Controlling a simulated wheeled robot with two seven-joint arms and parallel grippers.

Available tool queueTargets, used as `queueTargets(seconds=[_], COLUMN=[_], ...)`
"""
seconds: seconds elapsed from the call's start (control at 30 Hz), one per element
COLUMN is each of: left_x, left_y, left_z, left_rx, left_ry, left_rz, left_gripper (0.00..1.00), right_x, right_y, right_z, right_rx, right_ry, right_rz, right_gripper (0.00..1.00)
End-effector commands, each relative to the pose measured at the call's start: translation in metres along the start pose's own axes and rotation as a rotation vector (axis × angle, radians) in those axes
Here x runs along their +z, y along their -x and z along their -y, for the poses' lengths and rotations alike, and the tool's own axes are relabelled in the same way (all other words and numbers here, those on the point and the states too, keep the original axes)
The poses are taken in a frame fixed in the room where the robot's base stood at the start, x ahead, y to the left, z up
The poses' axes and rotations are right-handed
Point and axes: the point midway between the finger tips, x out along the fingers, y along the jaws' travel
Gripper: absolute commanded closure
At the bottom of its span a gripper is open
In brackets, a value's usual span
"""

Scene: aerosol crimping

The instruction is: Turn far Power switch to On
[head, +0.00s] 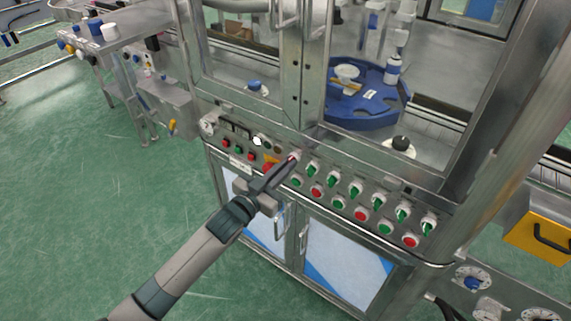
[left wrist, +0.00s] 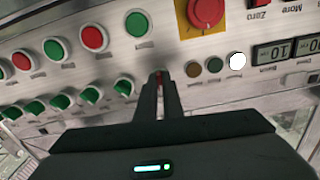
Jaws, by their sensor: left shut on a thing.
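A row of rotary switches runs along the machine's control panel (head: 344,196). My left gripper (head: 291,161) reaches the far end of this row and is shut on a switch knob there. In the left wrist view the fingertips (left wrist: 160,82) stand close together with a sliver of the red knob (left wrist: 158,76) between them. Most of that switch is hidden by the fingers, so its setting and label cannot be read. The neighbouring switches have green knobs, the nearest being a green switch (head: 312,169). My right gripper is not in view.
Red and green push buttons, such as a red button (head: 316,191), lie below the switches. A red emergency stop (left wrist: 207,10) on a yellow plate is close by. A blue turntable (head: 365,110) stands behind the machine's frame. The green floor at left is clear.

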Motion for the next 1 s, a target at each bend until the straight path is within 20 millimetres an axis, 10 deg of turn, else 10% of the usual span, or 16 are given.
queueTargets(seconds=[1.0], left_x=[0.001], left_y=[0.0], left_z=[0.001], left_rx=[0.0], left_ry=[-0.457], left_rz=[0.002], left_gripper=[1.0], right_x=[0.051], right_y=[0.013], right_z=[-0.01], right_rx=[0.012], right_ry=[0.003], right_rz=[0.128], right_gripper=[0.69])
